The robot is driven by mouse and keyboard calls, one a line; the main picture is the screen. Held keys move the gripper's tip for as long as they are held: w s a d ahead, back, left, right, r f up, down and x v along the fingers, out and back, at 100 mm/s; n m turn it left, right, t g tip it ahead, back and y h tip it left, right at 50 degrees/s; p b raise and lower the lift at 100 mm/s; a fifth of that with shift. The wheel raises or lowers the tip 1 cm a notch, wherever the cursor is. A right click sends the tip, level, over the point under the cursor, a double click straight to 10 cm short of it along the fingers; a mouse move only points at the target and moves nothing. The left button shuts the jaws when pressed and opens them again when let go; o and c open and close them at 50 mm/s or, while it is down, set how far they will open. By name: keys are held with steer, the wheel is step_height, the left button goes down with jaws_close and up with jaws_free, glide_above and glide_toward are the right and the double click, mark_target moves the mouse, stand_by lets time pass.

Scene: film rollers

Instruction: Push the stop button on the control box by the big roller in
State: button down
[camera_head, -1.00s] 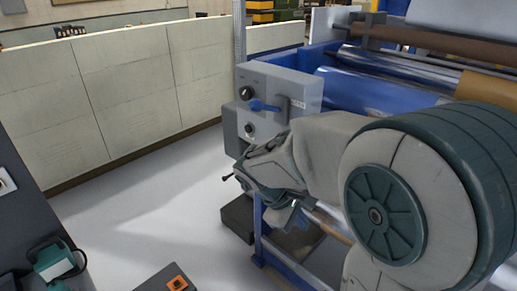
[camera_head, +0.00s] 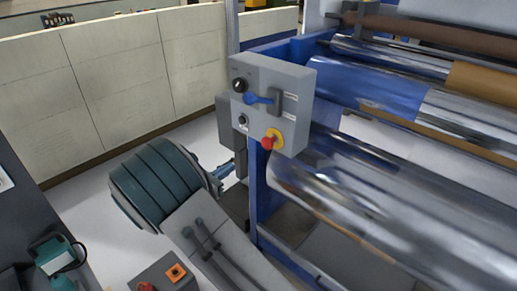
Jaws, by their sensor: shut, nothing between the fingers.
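The grey control box (camera_head: 302,82) is mounted at the near left corner of the big roller machine. Its stop button (camera_head: 268,143) is a red mushroom knob on a yellow plate at the lower right of the box's front. The button is in clear view and looks pushed by nothing. The big shiny roller (camera_head: 370,190) lies to the right of the box. My gripper (camera_head: 230,169) is shut and empty, small and partly hidden behind my arm. It is left of and a little below the stop button, apart from it in the picture.
The box also has a black knob (camera_head: 239,85), a blue lever switch (camera_head: 258,99) and a small dark knob (camera_head: 243,120). The machine's blue frame post (camera_head: 260,200) stands below it. A cream panel wall (camera_head: 110,85) runs behind a strip of open floor.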

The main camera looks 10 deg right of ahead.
mark_target(265, 145)
steer(key=shift+d, duration=0.1)
steer(key=p+x, duration=0.3)
steer(key=x, duration=0.9)
steer(key=shift+w+d+r, duration=0.1)
steer(key=shift+w+d, duration=0.1)
steer(key=shift+d, duration=0.05)
steer(key=shift+w+d+p, duration=0.35)
steer(key=shift+d, duration=0.15)
